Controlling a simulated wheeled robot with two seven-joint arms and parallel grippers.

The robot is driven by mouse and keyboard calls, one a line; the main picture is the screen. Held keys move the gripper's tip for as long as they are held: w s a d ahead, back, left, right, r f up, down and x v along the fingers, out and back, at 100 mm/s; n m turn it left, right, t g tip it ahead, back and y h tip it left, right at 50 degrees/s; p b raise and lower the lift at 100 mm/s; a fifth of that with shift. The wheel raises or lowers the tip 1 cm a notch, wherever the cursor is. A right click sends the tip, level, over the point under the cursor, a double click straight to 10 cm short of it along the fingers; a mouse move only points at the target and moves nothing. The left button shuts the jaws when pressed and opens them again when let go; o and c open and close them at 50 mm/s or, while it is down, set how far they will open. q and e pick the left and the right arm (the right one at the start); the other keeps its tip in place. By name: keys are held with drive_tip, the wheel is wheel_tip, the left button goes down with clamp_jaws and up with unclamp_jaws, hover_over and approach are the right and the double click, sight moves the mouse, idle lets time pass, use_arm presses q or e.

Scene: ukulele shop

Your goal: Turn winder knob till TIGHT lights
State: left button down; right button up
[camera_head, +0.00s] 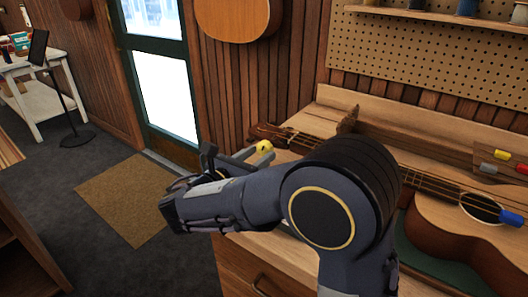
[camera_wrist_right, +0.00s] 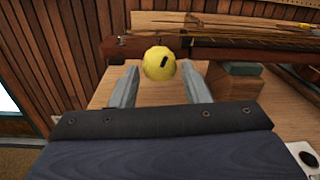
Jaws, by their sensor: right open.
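A round yellow knob (camera_head: 264,147) sits by the head end of the ukulele (camera_head: 440,215), which lies on the wooden bench. In the right wrist view the knob (camera_wrist_right: 158,63) has a dark mark on its face. My right gripper (camera_head: 248,155) is open at the left end of the bench. In the wrist view its two grey fingers (camera_wrist_right: 158,68) stand either side of the knob, with a visible gap on both sides. The knob's shaft is hidden. I cannot make out a TIGHT light. My left gripper is not in view.
A pegboard (camera_head: 430,50) is on the wall behind the bench. A wooden rack with coloured pieces (camera_head: 502,154) stands at the back right. A green-topped block (camera_wrist_right: 237,70) supports the neck. A glass door (camera_head: 160,85) and mat (camera_head: 125,200) are at the left.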

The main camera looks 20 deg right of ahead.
drive_tip(key=shift+x, duration=1.3)
drive_tip(key=c, duration=0.7)
